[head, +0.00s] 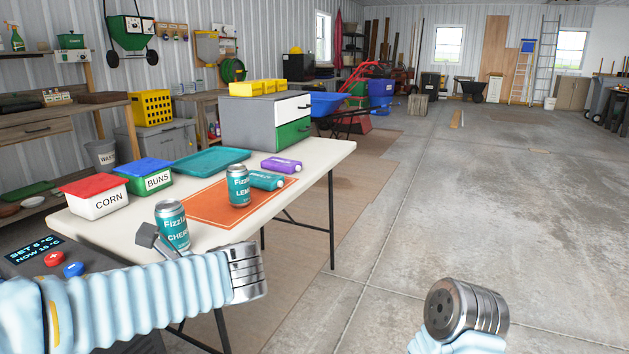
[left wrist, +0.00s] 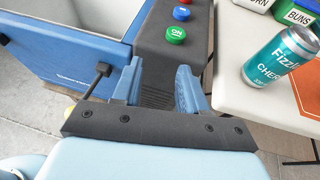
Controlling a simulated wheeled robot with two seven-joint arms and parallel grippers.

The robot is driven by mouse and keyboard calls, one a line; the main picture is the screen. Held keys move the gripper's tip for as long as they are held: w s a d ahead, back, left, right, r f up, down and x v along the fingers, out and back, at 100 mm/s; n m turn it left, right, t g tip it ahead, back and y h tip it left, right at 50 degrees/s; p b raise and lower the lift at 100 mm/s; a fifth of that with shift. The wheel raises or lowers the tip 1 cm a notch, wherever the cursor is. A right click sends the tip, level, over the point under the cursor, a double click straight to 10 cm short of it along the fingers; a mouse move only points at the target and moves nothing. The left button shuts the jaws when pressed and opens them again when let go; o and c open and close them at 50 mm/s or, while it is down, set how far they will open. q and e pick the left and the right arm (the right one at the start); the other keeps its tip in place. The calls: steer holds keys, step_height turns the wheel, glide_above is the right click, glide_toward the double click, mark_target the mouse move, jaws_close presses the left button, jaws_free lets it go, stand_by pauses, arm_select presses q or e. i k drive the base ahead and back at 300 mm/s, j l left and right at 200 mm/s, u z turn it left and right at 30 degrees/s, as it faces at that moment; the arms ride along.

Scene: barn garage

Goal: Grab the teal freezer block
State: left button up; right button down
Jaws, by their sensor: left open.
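The teal freezer block (head: 266,181), a flat teal piece with a pale cap, lies on the table at the right of the orange mat, behind a teal can marked LEMO (head: 239,187). The can hides part of it. It does not show in the left wrist view. My left gripper (left wrist: 158,90) is open and empty, near a dark control panel beside the table's near left edge. It is well short of the block, with a CHERRY can (head: 172,226) between them. My right arm's metal wrist shows at the lower right of the head view; its gripper is out of view.
A purple block (head: 281,164) lies just behind the teal one. A teal tray (head: 211,160), a CORN bin (head: 95,196), a BUNS bin (head: 146,178) and a drawer unit (head: 250,123) also stand on the table (head: 325,158). A blue-sided chest (left wrist: 65,55) is beside my left gripper.

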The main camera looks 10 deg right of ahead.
mark_target(258, 180)
steer(key=i+l+z, duration=0.15)
steer(key=i, duration=0.2)
steer(key=i+l+z, duration=0.15)
steer(key=i, duration=0.25)
steer(key=i+l+z, duration=0.1)
steer(key=i, duration=0.3)
steer(key=i+l, duration=0.15)
steer(key=i, duration=0.15)
steer(key=i+l, duration=0.15)
steer(key=i, duration=0.15)
